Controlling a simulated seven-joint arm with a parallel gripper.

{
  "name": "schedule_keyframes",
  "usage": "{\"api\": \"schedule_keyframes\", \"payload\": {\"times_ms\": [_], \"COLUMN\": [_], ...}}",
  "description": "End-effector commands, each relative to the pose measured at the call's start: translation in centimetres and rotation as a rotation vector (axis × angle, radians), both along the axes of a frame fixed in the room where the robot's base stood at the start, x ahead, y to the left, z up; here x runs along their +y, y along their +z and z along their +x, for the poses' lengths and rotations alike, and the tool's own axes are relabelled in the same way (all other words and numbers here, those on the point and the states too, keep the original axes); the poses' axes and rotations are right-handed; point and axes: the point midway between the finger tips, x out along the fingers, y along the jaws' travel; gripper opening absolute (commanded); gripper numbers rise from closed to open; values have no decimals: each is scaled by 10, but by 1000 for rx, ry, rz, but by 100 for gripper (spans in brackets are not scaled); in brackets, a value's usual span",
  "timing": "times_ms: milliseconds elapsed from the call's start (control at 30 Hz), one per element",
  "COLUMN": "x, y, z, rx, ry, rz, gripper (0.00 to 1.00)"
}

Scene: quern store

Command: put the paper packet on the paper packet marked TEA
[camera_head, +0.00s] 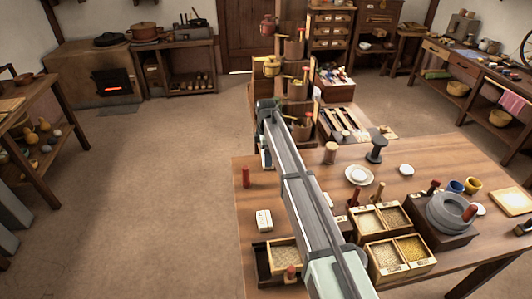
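A small white paper packet (264,219) with faint marks lies on the left part of the wooden table (300,165). Its lettering is too small to read. I cannot pick out a second packet, or one marked TEA, with certainty; my arm covers part of the table. My arm reaches from the bottom of the picture up past the table's far left corner. My gripper (266,158) seems to hang at the arm's far end, beyond the packet and apart from it. Its fingers are too small and hidden to show whether they are open or hold anything.
A red cylinder (246,177) stands near the table's left edge. Divided grain boxes (398,257), a grey quern (451,212), a white plate (359,175) and a dark spool (376,149) stand to the right. A tiered stand (298,92) rises behind. The floor at left is clear.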

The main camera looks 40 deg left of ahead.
Motion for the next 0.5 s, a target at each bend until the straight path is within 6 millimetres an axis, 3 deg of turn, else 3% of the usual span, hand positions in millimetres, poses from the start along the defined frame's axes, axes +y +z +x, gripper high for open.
{"api": "schedule_keyframes", "payload": {"times_ms": [267,500], "x": [0,1], "y": [8,45], "z": [0,1], "rx": [-1,-2], "ry": [0,0], "rz": [1,2], "gripper": [99,99]}}
